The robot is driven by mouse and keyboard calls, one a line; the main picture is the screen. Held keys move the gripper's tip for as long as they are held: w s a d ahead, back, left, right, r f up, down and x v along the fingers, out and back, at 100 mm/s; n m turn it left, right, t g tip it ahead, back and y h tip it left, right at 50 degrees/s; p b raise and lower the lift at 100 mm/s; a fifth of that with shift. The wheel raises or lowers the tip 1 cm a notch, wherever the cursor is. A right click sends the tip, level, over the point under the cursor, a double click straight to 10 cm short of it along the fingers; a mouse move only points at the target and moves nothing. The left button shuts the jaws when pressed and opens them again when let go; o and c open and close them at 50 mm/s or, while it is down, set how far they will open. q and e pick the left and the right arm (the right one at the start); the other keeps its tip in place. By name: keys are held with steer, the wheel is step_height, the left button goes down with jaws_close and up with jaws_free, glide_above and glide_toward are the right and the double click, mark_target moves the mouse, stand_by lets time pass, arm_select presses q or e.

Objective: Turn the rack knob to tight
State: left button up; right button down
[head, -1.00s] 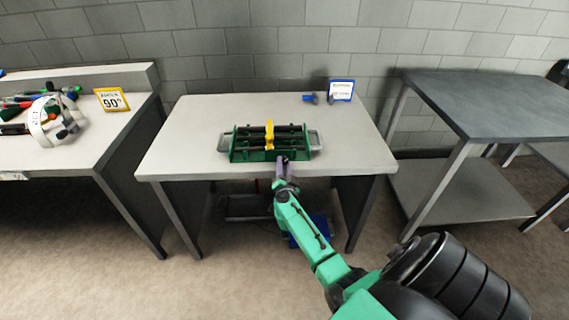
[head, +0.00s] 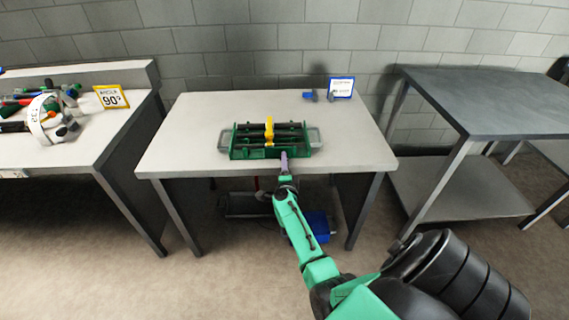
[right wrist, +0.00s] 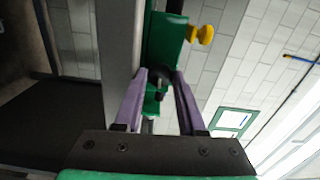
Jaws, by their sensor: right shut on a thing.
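The green rack (head: 240,152) sits near the front of the middle table, with dark bars, a yellow piece (head: 269,130) across its middle and grey handles at its ends. My right gripper (head: 284,157) is at the rack's front side. In the right wrist view, the purple fingers of my right gripper (right wrist: 160,82) are shut on a dark round knob (right wrist: 157,72) on the green rack (right wrist: 165,40). The knob's markings cannot be read, and in the head view the fingers hide the knob. My left gripper is not in view.
A blue-edged sign (head: 341,88) and a small blue item (head: 310,96) stand at the back right of the table (head: 180,150). A left bench holds tools and a yellow-edged 90° sign (head: 112,97). A grey table (head: 490,100) stands at right. The tabletop beside the rack is clear.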

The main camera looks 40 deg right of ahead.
steer(key=shift+m, duration=0.4)
steer(key=c, duration=0.5)
jaws_free()
steer(key=shift+a, duration=0.1)
steer(key=shift+s+f, duration=0.1)
steer(key=shift+f, duration=0.05)
